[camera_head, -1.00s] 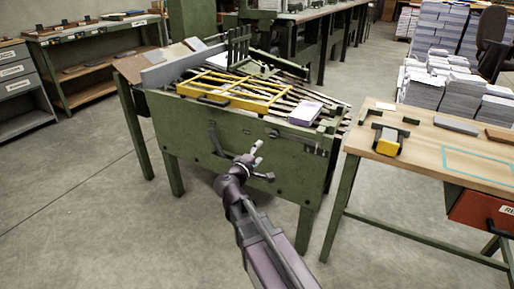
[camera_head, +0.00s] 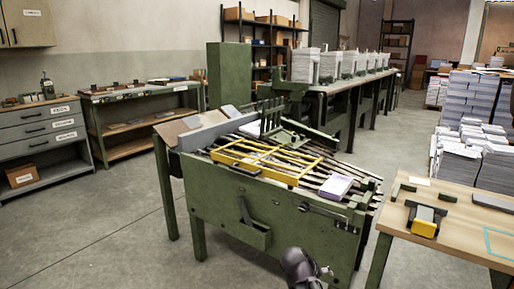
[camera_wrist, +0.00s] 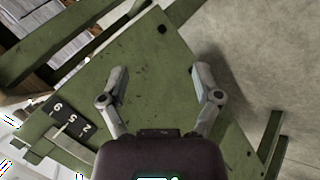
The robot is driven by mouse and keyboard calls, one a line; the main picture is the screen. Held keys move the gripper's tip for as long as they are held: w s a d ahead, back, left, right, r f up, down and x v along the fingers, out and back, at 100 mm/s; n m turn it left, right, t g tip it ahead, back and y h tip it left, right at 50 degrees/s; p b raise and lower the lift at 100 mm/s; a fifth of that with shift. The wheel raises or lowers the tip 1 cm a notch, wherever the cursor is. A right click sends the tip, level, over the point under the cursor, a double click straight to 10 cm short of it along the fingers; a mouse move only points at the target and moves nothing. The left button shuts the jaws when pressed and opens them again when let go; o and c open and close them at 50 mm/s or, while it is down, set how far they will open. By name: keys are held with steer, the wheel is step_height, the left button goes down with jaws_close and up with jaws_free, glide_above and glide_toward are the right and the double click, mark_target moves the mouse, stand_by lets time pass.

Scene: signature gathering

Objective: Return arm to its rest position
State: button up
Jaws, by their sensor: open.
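In the wrist view my gripper (camera_wrist: 160,84) is open, its two grey fingers spread wide with nothing between them. Behind the fingers is the green side panel (camera_wrist: 120,62) of the gathering machine, tilted in this view. A yellow frame (camera_head: 262,160) and a white-and-purple stack (camera_head: 336,187) lie on top of the machine.
A wooden table (camera_head: 460,228) with a yellow-and-black tool (camera_head: 425,220) stands close on the right. A workbench (camera_head: 140,95) and grey drawers (camera_head: 42,140) line the left wall. Paper stacks (camera_head: 455,160) stand at the right. Bare floor (camera_head: 90,235) is free at the front left.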

steer(key=shift+s+a+f+m+g+y+p, duration=1.05)
steer(key=shift+s+a+g+y, duration=0.8)
steer(key=shift+s+y, duration=2)
step_height(320, 180, up, 37)
steer(key=p, duration=3.7)
steer(key=shift+s+d+h, duration=0.25)
steer(key=shift+s+h, duration=0.15)
steer(key=shift+h, duration=0.05)
steer(key=shift+g, duration=0.25)
